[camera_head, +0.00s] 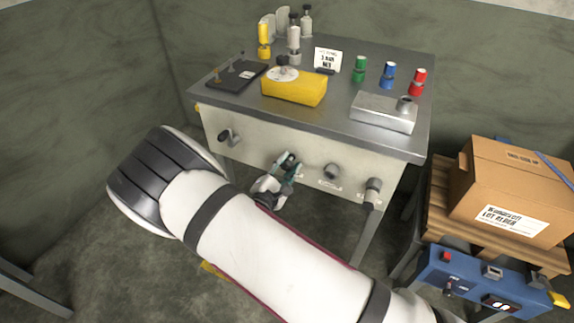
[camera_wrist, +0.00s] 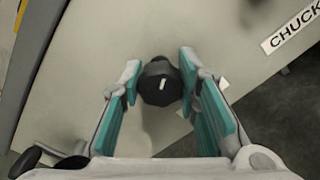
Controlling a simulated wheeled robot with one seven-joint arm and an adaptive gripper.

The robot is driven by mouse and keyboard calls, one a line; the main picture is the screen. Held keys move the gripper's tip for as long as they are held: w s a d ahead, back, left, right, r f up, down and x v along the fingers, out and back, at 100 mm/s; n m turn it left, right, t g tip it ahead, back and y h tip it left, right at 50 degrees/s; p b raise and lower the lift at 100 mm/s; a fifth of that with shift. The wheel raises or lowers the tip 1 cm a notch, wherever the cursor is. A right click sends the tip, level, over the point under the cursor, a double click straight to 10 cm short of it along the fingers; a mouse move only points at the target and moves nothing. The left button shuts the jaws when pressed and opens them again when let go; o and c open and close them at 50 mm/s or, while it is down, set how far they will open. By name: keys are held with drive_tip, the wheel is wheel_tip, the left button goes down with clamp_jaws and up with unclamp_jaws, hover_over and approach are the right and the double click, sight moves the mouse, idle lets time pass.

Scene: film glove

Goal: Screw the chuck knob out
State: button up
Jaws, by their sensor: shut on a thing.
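The chuck knob (camera_wrist: 160,84) is a dark, faceted knob with a white mark, in the middle of the wrist view. It stands out from the pale front panel (camera_head: 260,152) of the bench. A label reading CHUCK (camera_wrist: 289,30) is partly in view to its upper right. My gripper (camera_head: 290,163) reaches up to this panel in the head view, and its teal fingers (camera_wrist: 160,85) are closed on both sides of the knob.
Other knobs stick out of the panel: one to the left (camera_head: 230,137), two to the right (camera_head: 331,171) (camera_head: 373,188). The bench top (camera_head: 225,101) holds a yellow block (camera_head: 295,88), a metal box (camera_head: 384,113) and bottles. A cardboard box (camera_head: 510,185) stands at right.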

drive_tip(key=shift+w+d+r, duration=0.1)
idle(0.3)
drive_tip(key=o, duration=1.2)
drive_tip(key=v, duration=1.2)
